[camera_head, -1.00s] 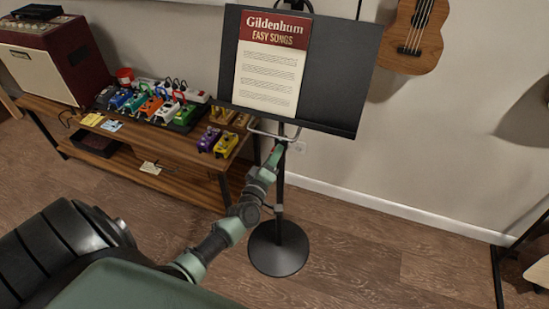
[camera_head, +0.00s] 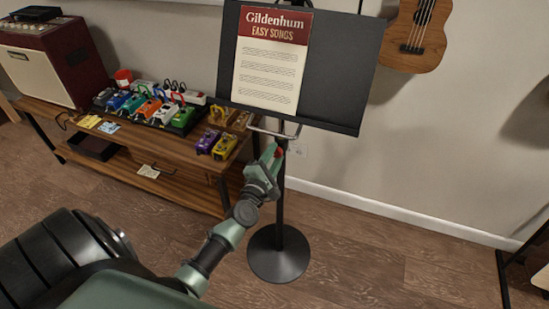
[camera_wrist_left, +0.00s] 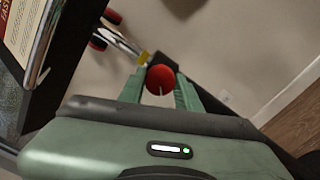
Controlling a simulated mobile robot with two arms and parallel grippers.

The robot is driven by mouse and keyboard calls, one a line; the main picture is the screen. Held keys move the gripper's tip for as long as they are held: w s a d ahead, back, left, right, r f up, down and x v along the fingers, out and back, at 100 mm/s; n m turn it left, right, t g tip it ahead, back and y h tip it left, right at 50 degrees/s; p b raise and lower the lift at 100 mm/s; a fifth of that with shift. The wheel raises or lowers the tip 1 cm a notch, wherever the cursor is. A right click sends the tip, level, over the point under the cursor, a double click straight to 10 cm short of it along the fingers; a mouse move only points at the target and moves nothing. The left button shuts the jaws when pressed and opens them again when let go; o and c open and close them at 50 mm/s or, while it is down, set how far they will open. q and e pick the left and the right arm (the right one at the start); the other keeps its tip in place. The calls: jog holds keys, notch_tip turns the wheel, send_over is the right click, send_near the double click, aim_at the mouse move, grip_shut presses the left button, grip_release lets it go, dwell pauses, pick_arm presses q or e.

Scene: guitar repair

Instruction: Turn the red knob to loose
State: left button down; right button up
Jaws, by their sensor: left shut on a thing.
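The red knob (camera_wrist_left: 161,79) sits between the two green fingers of my left gripper (camera_wrist_left: 159,92) in the left wrist view. The fingers are shut on it from both sides. A thin pale mark shows on the knob's face. In the head view the knob (camera_head: 279,152) is a small red spot at the fingertips of my left gripper (camera_head: 272,157), just below the music stand's black desk (camera_head: 340,75). The stand's pole (camera_head: 281,200) runs down behind the gripper to a round base (camera_head: 278,255). My right gripper is not in view.
A songbook (camera_head: 271,60) rests on the stand's desk. A wooden bench (camera_head: 170,147) with several pedals and a red amplifier (camera_head: 45,62) stands to the left. A ukulele (camera_head: 414,38) hangs on the wall. The floor (camera_head: 400,260) right of the stand is clear.

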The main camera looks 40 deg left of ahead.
pick_arm(q)
jog(key=shift+f+n+b, duration=0.15)
jog(key=shift+n+b, duration=0.2)
jog(key=shift+n, duration=0.85)
jog(key=c, duration=1)
grip_release()
jog(key=v, duration=0.8)
jog(key=shift+b, duration=0.35)
jog(key=shift+w, duration=0.1)
